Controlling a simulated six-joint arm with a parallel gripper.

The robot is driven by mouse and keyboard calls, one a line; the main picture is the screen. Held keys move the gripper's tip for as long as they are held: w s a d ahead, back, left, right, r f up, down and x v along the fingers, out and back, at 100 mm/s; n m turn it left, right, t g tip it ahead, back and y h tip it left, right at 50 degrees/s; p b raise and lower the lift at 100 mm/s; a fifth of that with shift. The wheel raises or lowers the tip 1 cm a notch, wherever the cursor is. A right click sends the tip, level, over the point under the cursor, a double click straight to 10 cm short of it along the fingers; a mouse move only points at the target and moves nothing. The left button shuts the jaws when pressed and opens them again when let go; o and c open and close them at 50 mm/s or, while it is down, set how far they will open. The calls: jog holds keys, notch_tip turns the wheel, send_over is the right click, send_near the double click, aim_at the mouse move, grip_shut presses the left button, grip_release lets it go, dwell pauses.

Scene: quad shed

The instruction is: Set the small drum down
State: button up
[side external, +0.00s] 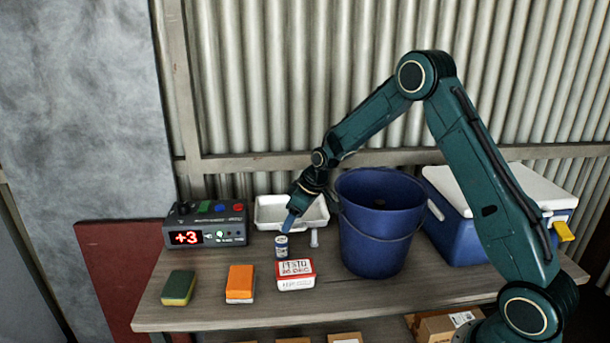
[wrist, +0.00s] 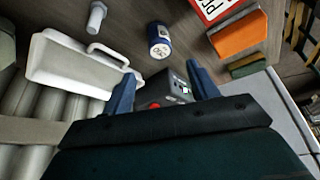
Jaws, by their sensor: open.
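The small drum (side external: 281,246) is a little white and blue cylinder standing upright on the wooden bench, in front of the white tray. It also shows in the wrist view (wrist: 159,41), lid towards the camera, beyond the fingertips and not between them. My gripper (side external: 289,222) points down just above and slightly right of the drum. In the wrist view its two blue fingers (wrist: 163,82) are spread apart with nothing held between them.
A white tray (side external: 268,202) and a grey bolt-like piece (side external: 314,238) are close by. A blue bucket (side external: 375,245) stands right, a cooler (side external: 455,235) beyond it. A red-and-white box (side external: 296,282), orange block (side external: 240,281), green sponge (side external: 178,285) and display box (side external: 205,228) are left and in front.

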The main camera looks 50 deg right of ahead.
jog(key=s+a+r+m, duration=0.1)
jog(key=s+a+r, duration=0.2)
jog(key=s+r, duration=0.5)
jog(key=s+a+r, duration=0.4)
jog(key=s+r, duration=0.2)
jog(key=r, duration=0.4)
jog(key=s+a+r+m, duration=0.1)
jog(key=s, duration=1)
jog(key=s+a+r+m+t+h, duration=0.1)
jog(key=s+r, duration=0.1)
jog(key=s, duration=0.9)
jog(key=shift+a+r, duration=0.15)
jog(key=shift+a, duration=0.15)
